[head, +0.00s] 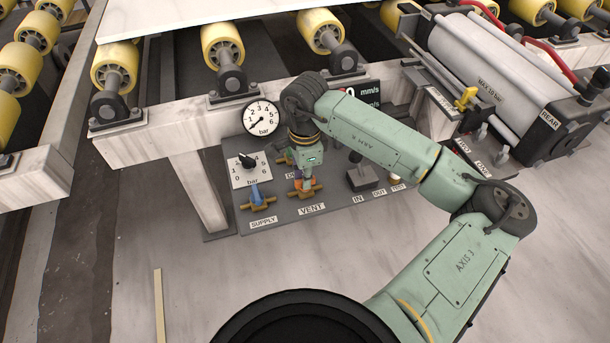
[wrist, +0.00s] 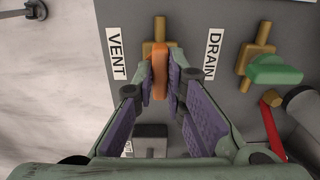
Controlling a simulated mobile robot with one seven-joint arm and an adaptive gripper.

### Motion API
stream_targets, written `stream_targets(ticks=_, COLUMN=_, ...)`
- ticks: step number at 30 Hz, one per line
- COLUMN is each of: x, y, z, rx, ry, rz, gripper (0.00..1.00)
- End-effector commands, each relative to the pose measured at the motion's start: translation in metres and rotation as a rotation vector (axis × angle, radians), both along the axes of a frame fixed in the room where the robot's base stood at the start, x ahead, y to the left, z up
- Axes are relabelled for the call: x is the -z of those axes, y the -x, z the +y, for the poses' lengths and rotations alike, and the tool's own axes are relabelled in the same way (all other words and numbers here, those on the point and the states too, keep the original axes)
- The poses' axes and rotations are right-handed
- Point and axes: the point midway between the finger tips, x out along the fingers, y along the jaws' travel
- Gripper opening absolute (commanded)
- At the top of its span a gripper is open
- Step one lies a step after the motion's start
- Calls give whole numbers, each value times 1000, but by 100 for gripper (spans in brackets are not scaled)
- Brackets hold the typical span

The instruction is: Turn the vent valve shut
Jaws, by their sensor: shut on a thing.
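The vent valve has an orange handle (wrist: 159,77) on a brass body (wrist: 159,28), beside the VENT label in the wrist view. The handle looks roughly in line with the brass body. My gripper (wrist: 163,74) has its purple-lined fingers on both sides of the handle and is shut on it. In the head view, my gripper (head: 304,177) points down at the panel above the VENT label (head: 312,209) and covers most of the valve; a bit of the orange handle (head: 301,188) shows below it.
The blue-handled supply valve (head: 257,194) is close on the left. The green drain handle (wrist: 275,70) lies crosswise on its brass body, with a red handle (wrist: 270,122) near it. A dial knob (head: 246,162) and pressure gauge (head: 262,118) are behind. The floor in front is mostly free.

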Motion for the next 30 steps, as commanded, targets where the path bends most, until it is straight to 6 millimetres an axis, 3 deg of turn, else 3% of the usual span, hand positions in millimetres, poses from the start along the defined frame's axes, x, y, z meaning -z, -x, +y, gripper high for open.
stream_targets(ticks=11, x=5, y=0, z=-1, rx=-100, ry=4, rz=-1, gripper=0)
stream_targets(ticks=30, x=5, y=0, z=-1, rx=-668, ry=2, rz=0, gripper=0)
